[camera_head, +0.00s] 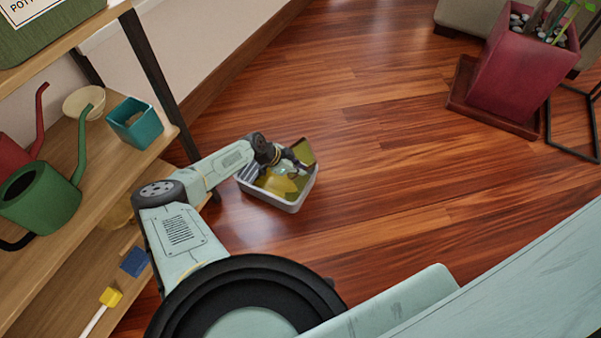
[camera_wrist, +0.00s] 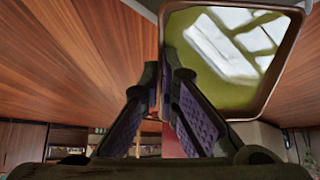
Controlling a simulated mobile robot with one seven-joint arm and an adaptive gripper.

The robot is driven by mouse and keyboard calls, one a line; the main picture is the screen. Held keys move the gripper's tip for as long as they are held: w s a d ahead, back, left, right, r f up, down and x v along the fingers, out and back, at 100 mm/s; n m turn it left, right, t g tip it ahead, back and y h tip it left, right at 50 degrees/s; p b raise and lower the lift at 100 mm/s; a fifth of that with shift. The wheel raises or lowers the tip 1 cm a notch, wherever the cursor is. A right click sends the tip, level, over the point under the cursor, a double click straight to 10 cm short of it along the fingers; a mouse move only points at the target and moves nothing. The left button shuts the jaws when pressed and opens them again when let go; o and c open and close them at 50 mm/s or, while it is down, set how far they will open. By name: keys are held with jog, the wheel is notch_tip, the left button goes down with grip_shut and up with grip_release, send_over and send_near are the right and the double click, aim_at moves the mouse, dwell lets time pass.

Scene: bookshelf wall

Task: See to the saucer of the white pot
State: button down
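A square saucer with a brown rim and an olive, glossy inside (camera_wrist: 232,98) fills the upper right of the wrist view. In the head view it seems to be the tilted olive-brown panel (camera_head: 305,151) at the far right side of a grey tub (camera_head: 292,206). My gripper (camera_wrist: 163,78) has its two purple-padded fingers on either side of the saucer's near rim and appears shut on it. In the head view my gripper (camera_head: 299,164) is over the tub, which shows yellowish contents. No white pot is in view.
A wooden shelf at left holds a green watering can (camera_head: 40,197), a red one (camera_head: 14,158), a teal square pot (camera_head: 136,123) and a cream bowl (camera_head: 84,101). A red pot (camera_head: 520,70) stands on a red saucer (camera_head: 470,110) at upper right. The middle floor is clear.

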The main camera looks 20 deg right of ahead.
jog(key=shift+w+a+r+h+b, duration=0.2)
jog(key=shift+h+b, duration=0.5)
jog(key=shift+b, duration=1.35)
jog(key=shift+s+a+r+h+b, duration=0.15)
jog(key=shift+a+h+b, duration=0.4)
jog(key=shift+b, duration=1.45)
jog(key=shift+w+a+r+h+b, duration=0.15)
jog(key=shift+h+b, duration=0.7)
jog(key=shift+b, duration=1.2)
jog(key=shift+a+g+h+b, duration=0.3)
jog(key=shift+h+b, duration=0.2)
jog(key=shift+b, duration=0.05)
jog(key=shift+a+r+h+b, duration=0.35)
jog(key=shift+a+h+b, duration=0.05)
jog(key=shift+h+b, duration=0.35)
